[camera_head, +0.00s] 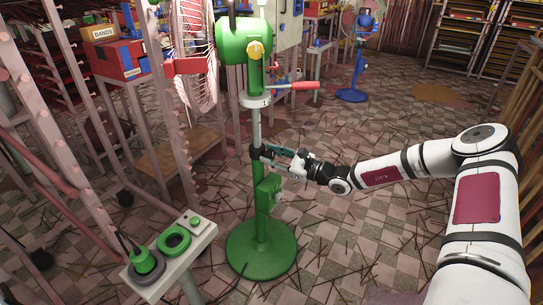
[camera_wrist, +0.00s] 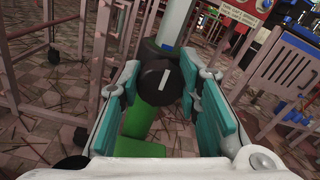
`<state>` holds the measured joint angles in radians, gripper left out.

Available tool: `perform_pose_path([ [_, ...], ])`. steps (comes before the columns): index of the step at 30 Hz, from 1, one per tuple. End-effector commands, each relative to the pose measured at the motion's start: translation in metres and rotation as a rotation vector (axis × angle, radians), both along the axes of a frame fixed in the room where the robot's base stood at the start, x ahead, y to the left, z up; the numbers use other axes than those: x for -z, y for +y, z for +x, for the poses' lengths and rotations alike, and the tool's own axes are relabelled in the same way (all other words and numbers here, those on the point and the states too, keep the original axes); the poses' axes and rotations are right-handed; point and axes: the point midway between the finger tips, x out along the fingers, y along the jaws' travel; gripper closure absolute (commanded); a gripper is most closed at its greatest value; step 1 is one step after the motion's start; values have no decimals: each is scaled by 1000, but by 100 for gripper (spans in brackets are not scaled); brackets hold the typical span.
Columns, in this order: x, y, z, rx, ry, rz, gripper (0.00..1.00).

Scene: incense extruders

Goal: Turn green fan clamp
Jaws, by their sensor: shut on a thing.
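The green fan (camera_head: 245,45) stands on a round green base (camera_head: 262,250) with a pale pole (camera_head: 256,128). Its dark clamp (camera_head: 256,153) sits partway up the pole. In the wrist view the clamp's round black knob (camera_wrist: 160,82) faces me, with a white line mark tilted slightly from upright. My gripper (camera_head: 268,154) reaches the clamp from the right. In the wrist view its teal fingers (camera_wrist: 161,88) stand on both sides of the knob and are shut on it. The far side of the clamp is hidden.
A red-handled lever (camera_head: 300,86) sticks out from the pole above my gripper. A green box (camera_head: 269,193) is on the pole below. A pedestal with green controls (camera_head: 174,240) stands at lower left. A blue fan (camera_head: 357,60) stands behind. Thin sticks litter the open tiled floor.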

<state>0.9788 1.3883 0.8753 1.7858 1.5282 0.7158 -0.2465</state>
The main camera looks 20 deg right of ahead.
Motion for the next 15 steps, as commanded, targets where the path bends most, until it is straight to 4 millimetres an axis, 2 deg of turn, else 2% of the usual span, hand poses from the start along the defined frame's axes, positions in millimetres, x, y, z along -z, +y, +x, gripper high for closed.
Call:
perform_pose_path([
  [8, -1, 1, -1, -3, -68, -69, 97],
  [15, -2, 2, -2, -3, -204, -205, 97],
])
